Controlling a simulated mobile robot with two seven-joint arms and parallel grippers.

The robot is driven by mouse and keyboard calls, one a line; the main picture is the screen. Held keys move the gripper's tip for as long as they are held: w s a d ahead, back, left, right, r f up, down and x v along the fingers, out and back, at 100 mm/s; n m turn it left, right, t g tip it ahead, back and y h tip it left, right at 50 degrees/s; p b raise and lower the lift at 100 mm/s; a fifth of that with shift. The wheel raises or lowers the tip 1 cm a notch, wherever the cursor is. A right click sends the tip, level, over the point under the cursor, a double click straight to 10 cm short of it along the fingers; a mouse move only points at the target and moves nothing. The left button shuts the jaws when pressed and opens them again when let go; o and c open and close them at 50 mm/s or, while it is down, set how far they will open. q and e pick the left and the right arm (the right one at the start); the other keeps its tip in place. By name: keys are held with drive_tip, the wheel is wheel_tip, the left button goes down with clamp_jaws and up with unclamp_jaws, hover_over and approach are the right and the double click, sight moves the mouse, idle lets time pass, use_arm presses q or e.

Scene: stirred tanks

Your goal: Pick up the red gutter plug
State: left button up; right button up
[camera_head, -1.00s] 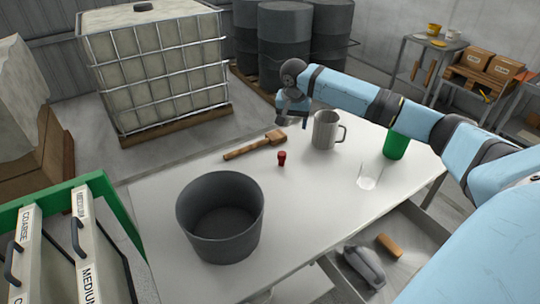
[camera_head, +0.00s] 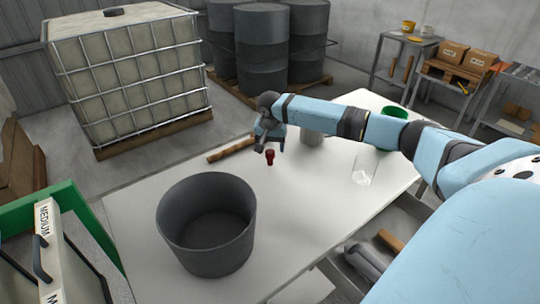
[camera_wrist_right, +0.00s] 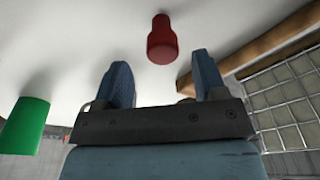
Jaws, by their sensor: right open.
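The red gutter plug (camera_head: 269,157) stands on the white table, near its middle. In the right wrist view the plug (camera_wrist_right: 162,40) appears beyond the fingertips, roughly in line with the gap between them. My right gripper (camera_head: 264,146) is open and empty, just behind and above the plug in the head view. Its two blue fingers (camera_wrist_right: 163,75) are spread apart in the wrist view, and neither seems to touch the plug. My left gripper is not in view.
A dark grey bucket (camera_head: 207,262) stands front left of the plug. A wooden mallet (camera_head: 228,151) lies close behind it, partly hidden by my gripper. A grey mug (camera_head: 312,137), a clear glass (camera_head: 364,170) and a green cup (camera_head: 391,112) stand to the right.

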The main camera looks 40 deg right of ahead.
sight(270, 151)
drive_tip(key=f, duration=0.5)
drive_tip(key=shift+w+d, duration=0.1)
drive_tip(key=shift+w, duration=0.2)
drive_tip(key=shift+c, duration=0.5)
drive_tip(key=c, duration=0.9)
